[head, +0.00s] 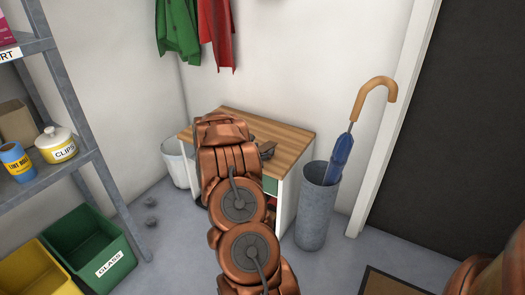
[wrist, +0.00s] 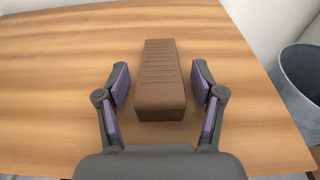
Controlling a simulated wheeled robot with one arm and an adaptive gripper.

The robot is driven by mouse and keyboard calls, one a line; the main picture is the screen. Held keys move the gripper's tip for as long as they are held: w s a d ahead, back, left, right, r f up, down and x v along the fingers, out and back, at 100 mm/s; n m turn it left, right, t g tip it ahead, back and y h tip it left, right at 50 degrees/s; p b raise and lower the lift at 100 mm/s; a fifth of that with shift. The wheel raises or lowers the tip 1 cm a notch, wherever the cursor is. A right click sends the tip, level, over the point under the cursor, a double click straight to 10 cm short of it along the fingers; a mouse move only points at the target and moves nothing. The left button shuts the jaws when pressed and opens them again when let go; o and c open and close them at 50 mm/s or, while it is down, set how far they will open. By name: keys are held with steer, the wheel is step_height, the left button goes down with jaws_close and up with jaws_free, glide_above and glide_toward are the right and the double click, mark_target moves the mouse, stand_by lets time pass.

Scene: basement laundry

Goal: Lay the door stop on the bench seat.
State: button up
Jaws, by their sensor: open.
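The door stop is a brown ridged wedge (wrist: 160,85) in the wrist view. It lies on the wooden bench seat (wrist: 60,70), its thick end toward me, between the finger pads of my gripper (wrist: 163,88). My gripper is open, with a gap between each pad and the wedge. In the head view the bench seat (head: 292,137) stands against the back wall. My arm covers much of it there, and the door stop cannot be made out.
A grey umbrella bin (head: 313,210) with a blue umbrella (head: 342,150) stands right of the bench. A white bucket (head: 178,165) is at its left. A metal shelf (head: 75,165) and the green glass bin (head: 88,245) are at the left. Coats (head: 178,30) hang above.

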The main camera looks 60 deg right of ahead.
steer(key=shift+r, duration=0.2)
steer(key=p+v, duration=0.3)
steer(key=v, duration=0.9)
steer(key=s+a+r+m+g+y, duration=0.4)
steer(key=s+a+r+m+g, duration=0.3)
steer(key=s+a+r+m, duration=0.65)
steer(key=s+a+m+t+y, duration=0.1)
steer(key=s+a+y, duration=0.3)
steer(key=a, duration=0.7)
steer(key=s+a+m+y, duration=0.2)
steer(key=s+a+y, duration=0.2)
steer(key=a, duration=0.7)
steer(key=s+a+m+t+y, duration=0.1)
steer(key=s+a+y, duration=0.2)
steer(key=a, duration=0.8)
steer(key=s, duration=0.2)
steer(key=shift+s+f+m+t+y, duration=0.25)
steer(key=shift+s+m+t+y, duration=0.05)
steer(key=shift+s+m+y, duration=0.1)
steer(key=shift+a, duration=0.15)
